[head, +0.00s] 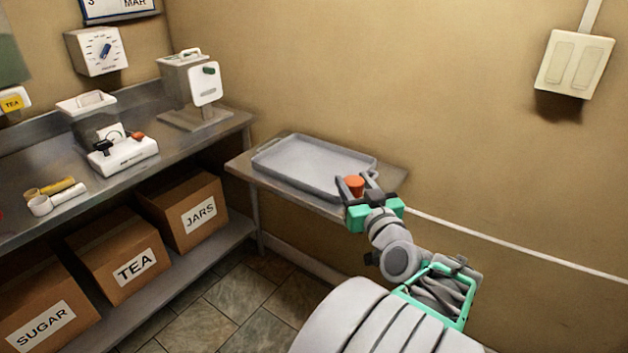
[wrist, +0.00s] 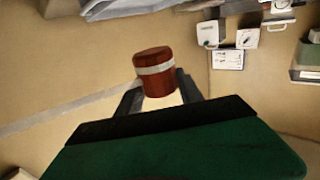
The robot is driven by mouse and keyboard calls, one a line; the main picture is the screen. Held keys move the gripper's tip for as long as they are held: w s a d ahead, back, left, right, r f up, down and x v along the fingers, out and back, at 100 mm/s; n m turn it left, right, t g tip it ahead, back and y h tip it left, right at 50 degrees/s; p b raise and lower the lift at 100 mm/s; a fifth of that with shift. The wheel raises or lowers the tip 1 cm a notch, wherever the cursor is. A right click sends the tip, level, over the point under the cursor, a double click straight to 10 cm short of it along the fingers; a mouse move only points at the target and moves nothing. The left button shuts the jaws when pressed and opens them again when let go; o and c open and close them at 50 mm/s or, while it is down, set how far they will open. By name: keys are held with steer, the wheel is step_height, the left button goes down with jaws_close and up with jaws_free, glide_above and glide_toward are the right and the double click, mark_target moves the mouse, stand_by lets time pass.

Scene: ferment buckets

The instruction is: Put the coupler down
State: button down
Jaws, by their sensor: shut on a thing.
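The coupler is a short red-orange cylinder (head: 355,185), and in the wrist view (wrist: 154,75) a pale band runs around it. My gripper (head: 356,184) is shut on it, with one finger on each side. In the head view my gripper and the coupler appear at the right front corner of a grey tray (head: 310,160). I cannot tell how high above the tray or shelf the coupler is.
The tray looks empty and lies on a small wall shelf (head: 238,165). At left a metal bench (head: 215,135) holds a white machine (head: 125,150), a grey-white device (head: 195,85) and small tubes (head: 58,195). Boxes labelled JARS (head: 180,208), TEA (head: 115,255) and SUGAR (head: 40,315) stand below.

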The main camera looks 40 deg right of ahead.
steer(key=s+d+m+h, duration=0.1)
steer(key=s+d+h, duration=0.1)
steer(key=s+d, duration=0.1)
steer(key=shift+g, duration=0.3)
steer(key=w+d+f, duration=0.1)
steer(key=w+f, duration=0.2)
steer(key=w, duration=0.1)
steer(key=w+d+f, duration=0.2)
steer(key=w+f, duration=0.1)
steer(key=w, duration=0.1)
steer(key=w+d+f, duration=0.2)
steer(key=w+f, duration=0.1)
steer(key=w, duration=0.1)
steer(key=shift+w+d+f, duration=0.1)
steer(key=shift+d+f, duration=0.1)
steer(key=shift+f, duration=0.05)
steer(key=shift+w+f+b, duration=0.1)
steer(key=shift+f+b, duration=0.4)
steer(key=shift+f, duration=1.35)
steer(key=c, duration=0.8)
jaws_free()
steer(key=shift+o, duration=0.2)
steer(key=shift+r, duration=0.1)
